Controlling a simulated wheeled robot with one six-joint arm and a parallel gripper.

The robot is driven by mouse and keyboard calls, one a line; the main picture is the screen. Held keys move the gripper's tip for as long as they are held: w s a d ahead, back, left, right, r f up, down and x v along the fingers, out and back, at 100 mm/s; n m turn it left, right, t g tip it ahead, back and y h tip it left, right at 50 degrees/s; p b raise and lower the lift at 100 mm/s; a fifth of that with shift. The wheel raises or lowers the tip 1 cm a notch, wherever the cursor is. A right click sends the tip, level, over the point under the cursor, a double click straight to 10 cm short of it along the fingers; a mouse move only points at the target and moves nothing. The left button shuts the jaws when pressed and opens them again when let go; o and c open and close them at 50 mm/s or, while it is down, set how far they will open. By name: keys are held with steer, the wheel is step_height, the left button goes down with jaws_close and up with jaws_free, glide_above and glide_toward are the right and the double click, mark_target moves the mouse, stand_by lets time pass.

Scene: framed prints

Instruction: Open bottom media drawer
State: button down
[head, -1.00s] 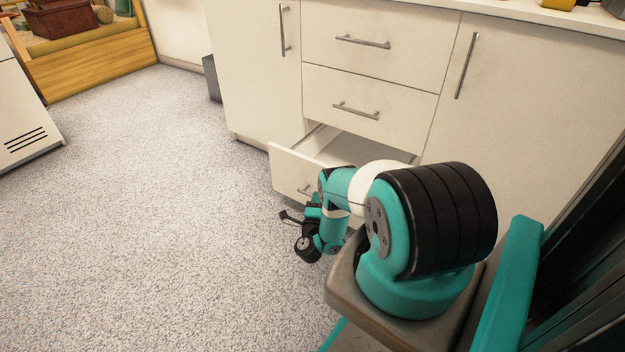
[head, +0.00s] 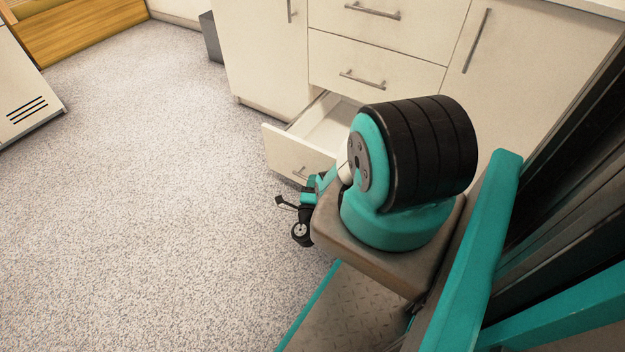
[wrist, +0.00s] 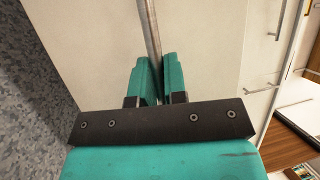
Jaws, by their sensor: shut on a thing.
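The bottom drawer (head: 285,150) is pulled out from the white cabinet, and its pale, empty-looking inside shows in the head view. Its front also fills much of the wrist view (wrist: 210,35). A metal bar handle (wrist: 149,25) runs between the teal fingers of my gripper (wrist: 157,75), which is shut on it. In the head view my gripper is near the right part of the drawer front, partly hidden by my arm. The right part of the drawer is hidden behind my arm.
Above are two closed drawers, the upper (head: 390,25) and the middle (head: 370,75), with bar handles. A closed cabinet door (head: 520,90) is at the right. The speckled floor (head: 150,200) is clear in front and left. A grey bin (head: 211,38) stands by the cabinet's left side.

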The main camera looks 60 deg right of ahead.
steer(key=c, duration=1.2)
jaws_free()
steer(key=shift+d, duration=0.1)
steer(key=shift+r, duration=0.1)
